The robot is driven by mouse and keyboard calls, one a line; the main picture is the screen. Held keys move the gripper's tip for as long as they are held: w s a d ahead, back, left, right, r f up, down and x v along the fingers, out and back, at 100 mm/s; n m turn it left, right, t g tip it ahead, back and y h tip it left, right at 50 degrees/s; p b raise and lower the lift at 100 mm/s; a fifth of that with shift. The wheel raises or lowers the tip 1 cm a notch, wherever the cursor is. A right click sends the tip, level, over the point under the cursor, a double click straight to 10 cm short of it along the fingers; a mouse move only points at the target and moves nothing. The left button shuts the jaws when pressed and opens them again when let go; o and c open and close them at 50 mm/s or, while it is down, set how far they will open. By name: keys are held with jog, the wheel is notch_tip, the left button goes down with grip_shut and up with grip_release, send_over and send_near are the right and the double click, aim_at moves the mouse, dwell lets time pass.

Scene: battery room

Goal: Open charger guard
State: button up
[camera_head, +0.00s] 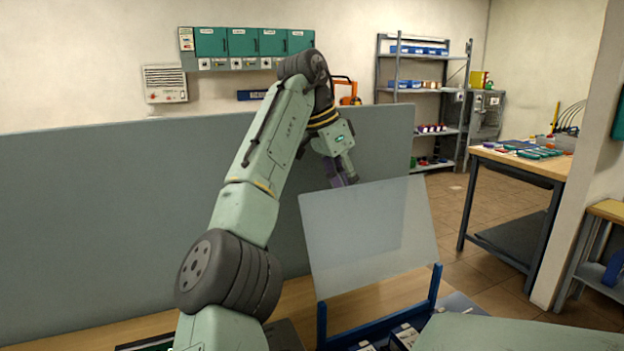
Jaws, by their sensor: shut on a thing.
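The charger guard (340,245) is a clear, slightly frosted panel. It stands tilted up above a blue frame (434,292) on the bench, right of centre. My gripper (345,178) is at the guard's upper edge, reaching down from behind it. It is shut, and the guard's edge is the thing at its fingers, though the exact grip is small and partly hidden. Small dark units with light faces (405,335) show under the guard, cut off by the bottom of the picture.
A grey partition (120,210) stands behind the wooden bench (295,300). A workbench with coloured parts (520,165) stands at the right, with a shelf rack (398,75) at the back. Green wall cabinets (242,42) hang behind the partition. Tiled floor lies open between the benches.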

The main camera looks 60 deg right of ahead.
jog(key=w+a+r, duration=0.4)
jog(key=w+a, duration=0.5)
jog(key=shift+w+a, duration=0.35)
jog(key=shift+w, duration=0.05)
dwell(0.7)
